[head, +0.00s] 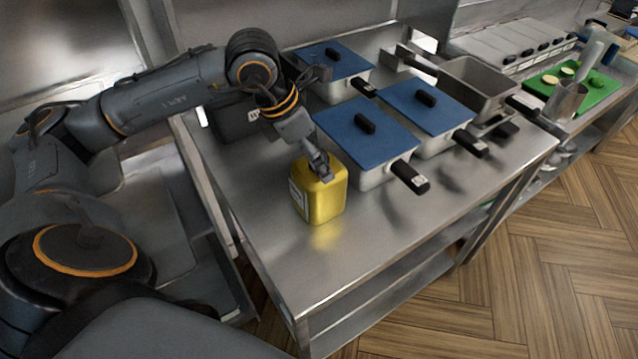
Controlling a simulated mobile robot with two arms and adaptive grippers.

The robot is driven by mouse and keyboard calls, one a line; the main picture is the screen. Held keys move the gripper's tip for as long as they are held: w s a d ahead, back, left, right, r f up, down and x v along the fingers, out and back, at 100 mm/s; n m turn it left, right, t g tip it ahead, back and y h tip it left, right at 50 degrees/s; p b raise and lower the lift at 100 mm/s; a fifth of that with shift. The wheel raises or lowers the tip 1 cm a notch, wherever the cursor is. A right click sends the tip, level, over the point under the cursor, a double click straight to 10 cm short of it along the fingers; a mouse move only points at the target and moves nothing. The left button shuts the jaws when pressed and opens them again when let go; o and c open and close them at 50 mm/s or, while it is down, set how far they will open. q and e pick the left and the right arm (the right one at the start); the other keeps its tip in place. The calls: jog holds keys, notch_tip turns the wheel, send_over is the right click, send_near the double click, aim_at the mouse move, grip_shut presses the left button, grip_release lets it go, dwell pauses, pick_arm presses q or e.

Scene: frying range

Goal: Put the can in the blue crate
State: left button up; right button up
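A yellow, shiny can (318,199) with a pale label on its left side stands upright on the steel table, near its front left part. My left gripper (319,167) reaches down from above, with its fingers at the top of the can. The fingers overlap the can's top, and I cannot tell whether they are shut on it. I see no blue crate in this view. My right gripper is not in view.
Several lidded pans with blue lids (362,143) and black handles stand right behind the can on the steel table (400,230). A steel container (473,84) and a green board (590,92) are farther right. The table's front strip is clear.

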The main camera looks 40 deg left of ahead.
aim_at(318, 203)
pick_arm(q)
jog(key=p+x, duration=0.1)
jog(key=x, duration=0.3)
jog(key=shift+d+p, duration=0.2)
jog(key=shift+p, duration=0.2)
jog(key=shift+w+d+f, duration=0.1)
jog(key=shift+w+f, duration=0.15)
jog(key=shift+f, duration=0.3)
jog(key=c, duration=1.1)
jog(key=shift+r, duration=0.2)
